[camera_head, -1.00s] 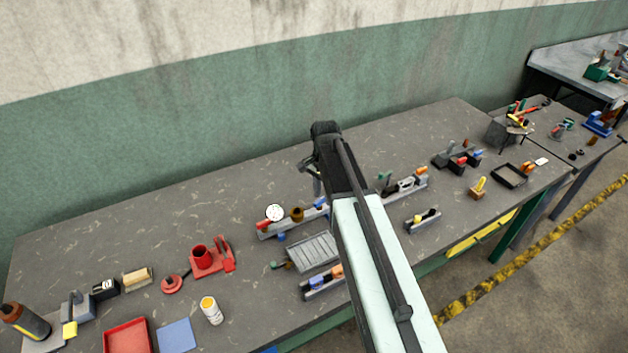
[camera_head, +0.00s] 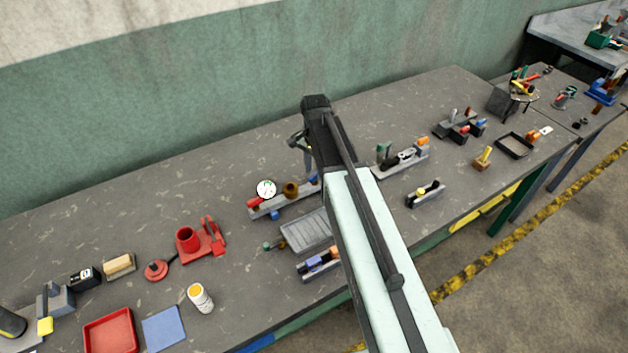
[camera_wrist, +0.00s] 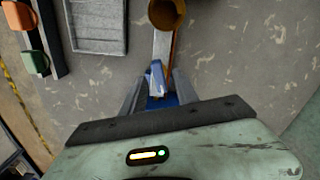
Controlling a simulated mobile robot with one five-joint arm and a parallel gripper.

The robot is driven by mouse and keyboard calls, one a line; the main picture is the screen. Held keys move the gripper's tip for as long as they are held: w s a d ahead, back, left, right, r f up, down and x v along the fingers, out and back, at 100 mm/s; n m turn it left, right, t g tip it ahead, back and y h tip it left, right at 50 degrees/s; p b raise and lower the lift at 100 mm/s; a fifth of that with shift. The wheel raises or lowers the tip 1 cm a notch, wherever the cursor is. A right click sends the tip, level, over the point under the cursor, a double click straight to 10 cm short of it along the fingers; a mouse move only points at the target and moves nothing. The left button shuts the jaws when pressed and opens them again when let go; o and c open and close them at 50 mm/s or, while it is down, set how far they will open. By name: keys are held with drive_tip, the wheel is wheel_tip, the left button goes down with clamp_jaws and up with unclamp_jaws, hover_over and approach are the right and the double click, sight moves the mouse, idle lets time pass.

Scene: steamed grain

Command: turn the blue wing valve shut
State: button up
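The blue wing valve (camera_wrist: 157,78) shows in the wrist view at the end of a grey rail, its wing standing toward the camera. My gripper (camera_wrist: 158,92) has its two grey fingers apart, one on each side of the valve. I see no clear contact between fingers and wing. The valve's lower part is partly hidden by my gripper's dark front edge. In the head view a small bit of blue, likely the valve (camera_head: 313,180), shows at the right end of the rail, beside my arm. My gripper (camera_head: 301,141) is there, with its fingers partly hidden.
The rail (camera_head: 270,208) also carries a white gauge (camera_head: 266,189) and a brown cup-like fitting (camera_head: 291,190). That fitting (camera_wrist: 165,12) is just beyond the valve in the wrist view. A grey ribbed tray (camera_wrist: 97,25) lies to its left. Bare bench is right of the rail.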

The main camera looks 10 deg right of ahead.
drive_tip(key=shift+f, duration=0.6)
drive_tip(key=shift+r, duration=0.15)
drive_tip(key=shift+c, duration=0.3)
clamp_jaws()
